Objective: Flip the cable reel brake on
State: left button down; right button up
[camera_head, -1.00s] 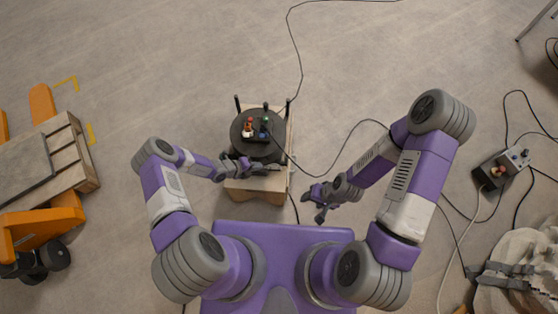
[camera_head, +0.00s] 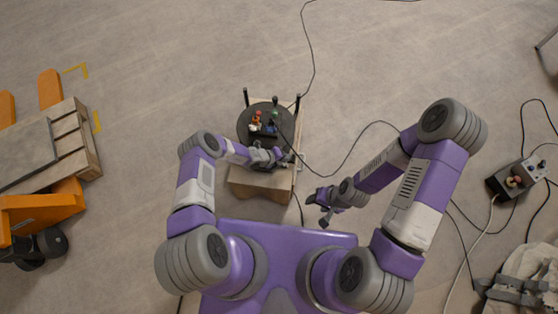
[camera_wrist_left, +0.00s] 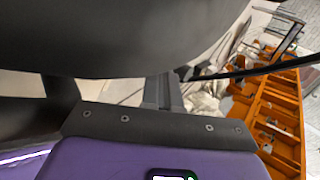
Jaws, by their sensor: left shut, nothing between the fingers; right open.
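The cable reel (camera_head: 246,127) is a round black disc on a light wooden stand (camera_head: 262,182) in the head view. A red and white part (camera_head: 256,121) and a dark block with blue and green (camera_head: 270,128) sit on top. I cannot make out which part is the brake. My left gripper (camera_head: 288,158) is shut and empty at the near right edge of the reel. Its fingers (camera_wrist_left: 163,92) also show in the left wrist view, under a large dark surface that is likely the reel. My right gripper (camera_head: 320,206) is open and empty, right of the stand.
Black posts rise around the reel. A thin black cable (camera_head: 345,160) loops over the floor to the right. An orange pallet jack with a wooden pallet (camera_head: 78,140) stands at left. A control box (camera_head: 516,178) and cables lie at right. Floor beyond the reel is mostly clear.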

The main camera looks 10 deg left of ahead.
pick_arm(q)
jog(key=shift+w+d, duration=0.1)
dwell(0.3)
jog(key=shift+w+b, duration=0.15)
jog(key=shift+b, duration=0.2)
jog(key=shift+w, duration=0.4)
jog(key=shift+r, duration=0.15)
jog(key=shift+s, duration=0.1)
jog(key=shift+s+f+p, duration=0.2)
jog(key=shift+s+p, duration=0.5)
jog(key=shift+s, duration=0.05)
